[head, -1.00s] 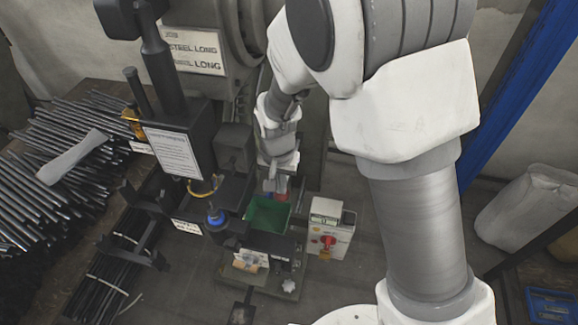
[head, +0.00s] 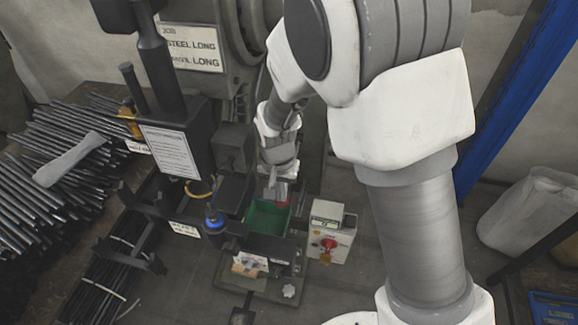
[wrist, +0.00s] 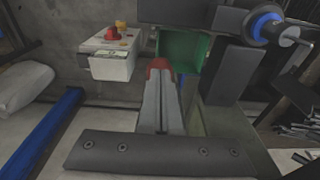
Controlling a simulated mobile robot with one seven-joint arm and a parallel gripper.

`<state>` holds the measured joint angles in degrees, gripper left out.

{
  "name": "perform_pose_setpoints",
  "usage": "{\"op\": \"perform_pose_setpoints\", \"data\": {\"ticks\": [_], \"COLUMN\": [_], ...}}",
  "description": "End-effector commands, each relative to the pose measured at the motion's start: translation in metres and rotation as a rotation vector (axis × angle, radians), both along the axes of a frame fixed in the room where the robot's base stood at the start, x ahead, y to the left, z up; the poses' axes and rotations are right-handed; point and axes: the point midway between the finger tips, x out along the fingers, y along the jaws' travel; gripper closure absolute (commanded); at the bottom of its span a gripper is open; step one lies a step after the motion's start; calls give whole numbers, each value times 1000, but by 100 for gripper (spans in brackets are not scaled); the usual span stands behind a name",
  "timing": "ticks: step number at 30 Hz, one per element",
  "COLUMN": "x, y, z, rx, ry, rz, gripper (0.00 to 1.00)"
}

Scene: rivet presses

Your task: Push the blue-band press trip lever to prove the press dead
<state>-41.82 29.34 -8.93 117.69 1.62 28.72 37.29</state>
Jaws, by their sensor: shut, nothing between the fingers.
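The press (head: 170,150) has a blue band (head: 214,221) on a dark cylinder at its front, left of my gripper. The blue band also shows at the upper right of the wrist view (wrist: 263,17). My gripper (head: 271,191) is shut and empty, pointing down beside the press above the green bin. A red knob (wrist: 160,64), which looks like the trip lever's end, lies just beyond my fingertips (wrist: 161,78) in the wrist view. It also shows at my fingertips in the head view (head: 282,189). The fingers hide its lower part, so I cannot tell whether they touch.
A green bin (head: 268,225) sits below my gripper. A pale control box (head: 331,235) with a red switch stands to its right. Several metal rods (head: 40,170) lie at the left. A blue post (head: 515,95) stands at the right.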

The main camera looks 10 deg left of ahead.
Motion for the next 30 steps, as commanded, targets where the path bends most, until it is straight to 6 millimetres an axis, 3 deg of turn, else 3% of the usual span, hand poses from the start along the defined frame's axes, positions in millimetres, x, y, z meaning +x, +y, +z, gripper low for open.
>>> {"op": "perform_pose_setpoints", "data": {"ticks": [11,30], "x": [0,1], "y": [-1,-1], "z": [-20,-28], "rx": [-2,-3], "ry": [3,4], "rz": [0,1], "gripper": [100,100]}}
